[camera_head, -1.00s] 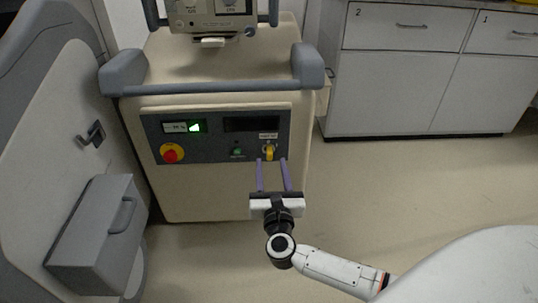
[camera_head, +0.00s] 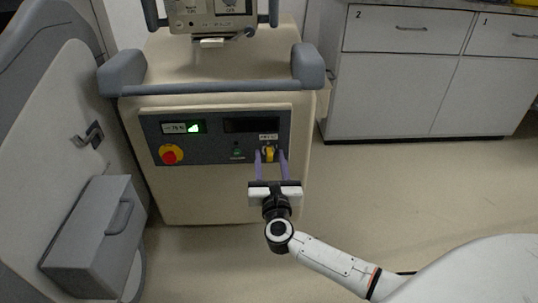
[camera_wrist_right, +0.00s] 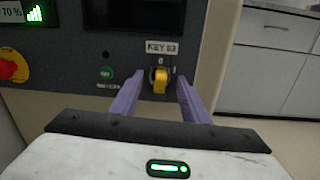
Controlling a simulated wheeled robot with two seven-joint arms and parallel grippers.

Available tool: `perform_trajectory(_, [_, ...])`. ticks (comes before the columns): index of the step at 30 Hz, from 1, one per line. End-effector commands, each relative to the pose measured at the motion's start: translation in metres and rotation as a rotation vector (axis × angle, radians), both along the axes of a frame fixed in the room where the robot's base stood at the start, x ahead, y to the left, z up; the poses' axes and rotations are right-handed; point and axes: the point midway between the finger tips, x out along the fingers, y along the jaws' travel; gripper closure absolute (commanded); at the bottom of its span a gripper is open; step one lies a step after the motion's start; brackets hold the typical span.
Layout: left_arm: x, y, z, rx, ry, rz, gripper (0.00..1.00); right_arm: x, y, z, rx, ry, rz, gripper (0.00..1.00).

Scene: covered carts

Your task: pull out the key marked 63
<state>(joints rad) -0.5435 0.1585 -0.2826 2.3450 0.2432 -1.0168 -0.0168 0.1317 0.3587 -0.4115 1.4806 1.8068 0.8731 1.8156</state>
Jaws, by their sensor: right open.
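The key (camera_head: 269,153) is yellow and sits upright in its switch at the right end of the cart's dark control panel (camera_head: 215,155). In the right wrist view the yellow key (camera_wrist_right: 160,82) is below a label that seems to read KEY 63 (camera_wrist_right: 161,47). My right gripper (camera_head: 271,152) is open, with its two purple fingers pointing at the panel, one on each side of the key. In the right wrist view the fingers of the right gripper (camera_wrist_right: 155,92) flank the key with gaps on both sides. My left gripper is not in view.
The panel also has a red stop button on yellow (camera_head: 171,154), a green button (camera_head: 237,153) and a lit display (camera_head: 184,127). A grey handle bar (camera_head: 215,87) crosses the cart above. A grey box (camera_head: 95,235) stands left; cabinets (camera_head: 400,90) stand right.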

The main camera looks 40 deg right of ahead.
Motion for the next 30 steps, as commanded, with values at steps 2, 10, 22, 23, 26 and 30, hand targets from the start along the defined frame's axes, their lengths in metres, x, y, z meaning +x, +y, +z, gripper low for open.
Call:
perform_trajectory(2, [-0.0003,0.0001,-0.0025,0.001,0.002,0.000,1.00,-0.0005,0.0004,-0.0011,0.001,0.000,-0.001,0.58])
perform_trajectory(10, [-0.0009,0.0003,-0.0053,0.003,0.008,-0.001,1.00,-0.0003,-0.0001,0.0000,0.000,0.000,0.000,0.58])
perform_trajectory(22, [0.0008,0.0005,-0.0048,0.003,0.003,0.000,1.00,-0.0003,-0.0001,-0.0001,0.000,0.000,-0.001,0.58])
perform_trajectory(23, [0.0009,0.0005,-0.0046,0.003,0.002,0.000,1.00,-0.0003,-0.0001,-0.0001,0.000,0.000,-0.001,0.58])
perform_trajectory(26, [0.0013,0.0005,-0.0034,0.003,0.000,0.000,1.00,-0.0001,0.0000,0.0000,0.000,0.000,-0.001,0.67])
perform_trajectory(30, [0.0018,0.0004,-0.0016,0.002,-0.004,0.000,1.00,-0.0001,0.0000,0.0000,0.000,0.000,0.000,0.90])
